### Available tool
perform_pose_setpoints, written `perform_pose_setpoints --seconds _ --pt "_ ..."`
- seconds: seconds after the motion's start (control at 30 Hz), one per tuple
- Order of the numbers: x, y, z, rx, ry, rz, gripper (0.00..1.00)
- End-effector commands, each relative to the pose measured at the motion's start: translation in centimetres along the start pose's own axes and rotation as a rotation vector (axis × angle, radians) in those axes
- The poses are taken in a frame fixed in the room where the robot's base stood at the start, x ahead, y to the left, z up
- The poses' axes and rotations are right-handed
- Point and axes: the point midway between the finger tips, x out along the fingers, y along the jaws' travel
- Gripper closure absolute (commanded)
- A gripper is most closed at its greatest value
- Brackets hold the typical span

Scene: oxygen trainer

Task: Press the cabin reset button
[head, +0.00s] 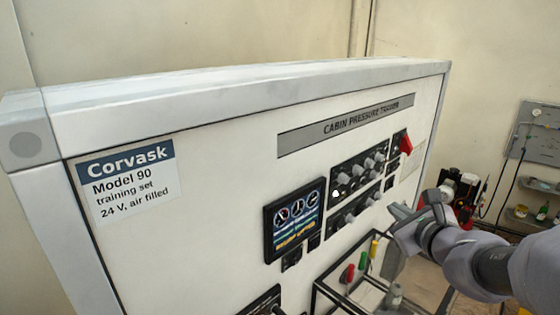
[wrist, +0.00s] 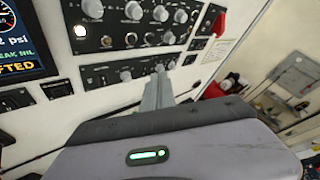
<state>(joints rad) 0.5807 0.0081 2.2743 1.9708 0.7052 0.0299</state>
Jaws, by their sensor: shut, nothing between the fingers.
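The cabin pressure trainer (head: 225,200) stands across the head view, with black control strips on its white face. An upper strip (head: 357,172) and a lower strip (head: 355,213) carry several grey knobs. I cannot tell which control is the cabin reset button; no such label is readable. My gripper (head: 394,210) is shut and empty, in front of the panel's right part. In the wrist view the shut fingers (wrist: 159,78) overlap the lower strip (wrist: 115,75) near its knobs. I cannot tell whether they touch it. The gripper body hides the area below.
A lit display (head: 294,218) sits left of the knobs. A red flag-like part (head: 406,144) sticks out at the panel's upper right. Red, green and yellow handles (head: 362,260) stand in a black frame below. A grey wall board (head: 534,130) hangs at right.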

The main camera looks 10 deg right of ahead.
Motion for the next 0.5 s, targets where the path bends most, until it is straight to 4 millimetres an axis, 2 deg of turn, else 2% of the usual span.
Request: perform_pose_setpoints --seconds 0.03,0.13,0.5 --pt "-0.09 -0.83 0.17 0.020 0.007 -0.014 1.00" --pt "-0.01 -1.43 -0.19 0.043 0.013 -0.030 1.00" --pt "0.29 -1.17 -0.14 0.043 0.012 -0.030 1.00"
